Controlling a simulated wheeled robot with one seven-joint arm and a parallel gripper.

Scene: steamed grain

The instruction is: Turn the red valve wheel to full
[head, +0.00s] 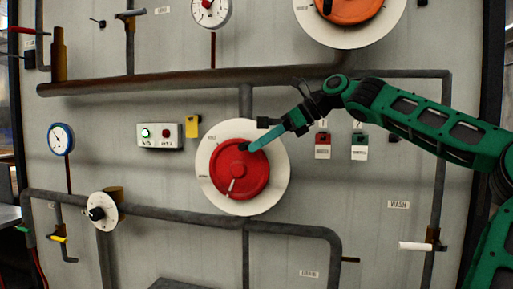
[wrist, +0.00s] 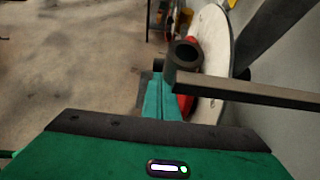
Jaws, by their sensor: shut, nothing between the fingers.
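The red valve wheel (head: 236,172) sits in front of a round white dial plate (head: 279,180) in the middle of the panel. A white pointer line on the wheel points to the lower left. My gripper (head: 250,147) is shut and reaches in from the right, with its tip at the wheel's upper right; I cannot tell whether it touches. In the wrist view, the fingers (wrist: 154,97) lie beside the red wheel (wrist: 187,104), partly hidden behind a dark round post. The white plate (wrist: 212,60) shows edge-on there.
An orange wheel (head: 350,8) is above right. A thick pipe (head: 150,83) runs above the red wheel and a thinner one (head: 165,212) below. Red and green tagged boxes (head: 322,139) are right of the wheel. A button box (head: 160,136) is left.

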